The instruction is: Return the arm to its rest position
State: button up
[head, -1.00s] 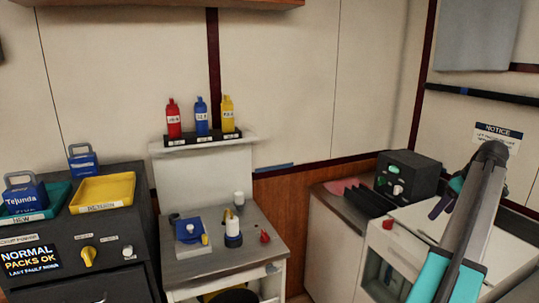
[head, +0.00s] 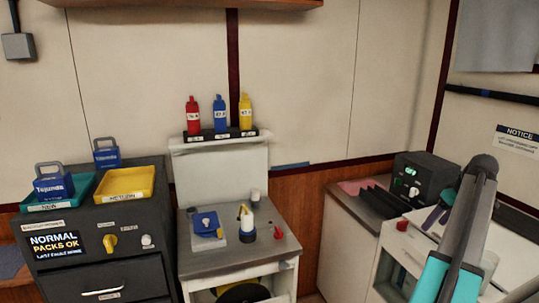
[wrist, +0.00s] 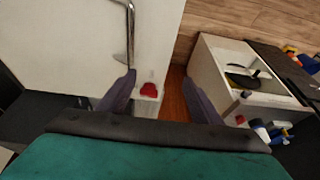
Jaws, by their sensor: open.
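My arm (head: 464,220), grey and teal, is raised at the right side of the head view. My gripper (wrist: 160,92) is open in the wrist view, with two dark purple fingers apart and nothing held between them. In the head view, part of my gripper (head: 438,212) shows behind the arm link, in front of the white cabinet at the right. In the wrist view, a white panel with a metal handle (wrist: 129,38) and a red piece (wrist: 148,89) lie beyond the fingers.
A workbench (head: 226,262) with a blue device and a white bottle stands mid-view. A dark cabinet (head: 70,275) with teal and yellow trays (head: 126,183) is at left. Red, blue and yellow bottles stand on a shelf. A black box (head: 425,176) sits at right.

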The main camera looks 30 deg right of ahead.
jog(key=w+a+f+g+y, duration=0.1)
jog(key=w+a+f, duration=0.8)
jog(key=w+a, duration=0.3)
jog(key=w+a+f+g, duration=0.1)
jog(key=w+a+f, duration=0.8)
jog(key=w+a, duration=0.25)
jog(key=w+a+f+n, duration=0.15)
jog(key=a+f, duration=0.35)
jog(key=a, duration=0.6)
jog(key=w+a+f+g, duration=0.1)
jog(key=w+a+f, duration=0.3)
jog(key=a, duration=0.6)
jog(key=w+a+f, duration=0.1)
jog(key=a+f, duration=0.5)
jog(key=a, duration=0.5)
jog(key=s+a+f+n+g, duration=0.1)
jog(key=s+a+f, duration=0.25)
jog(key=a, duration=0.55)
jog(key=s+a+f, duration=0.3)
jog(key=a+f, duration=0.1)
jog(key=a, duration=0.6)
jog(key=s+f+g, duration=0.3)
jog(key=s+f, duration=0.6)
jog(key=s, duration=0.4)
jog(key=s+f+g, duration=0.2)
jog(key=s+f, duration=0.6)
jog(key=s, duration=0.4)
jog(key=shift+s+d+f+g, duration=0.25)
jog(key=shift+s+f+g, duration=0.1)
jog(key=shift+g, duration=0.05)
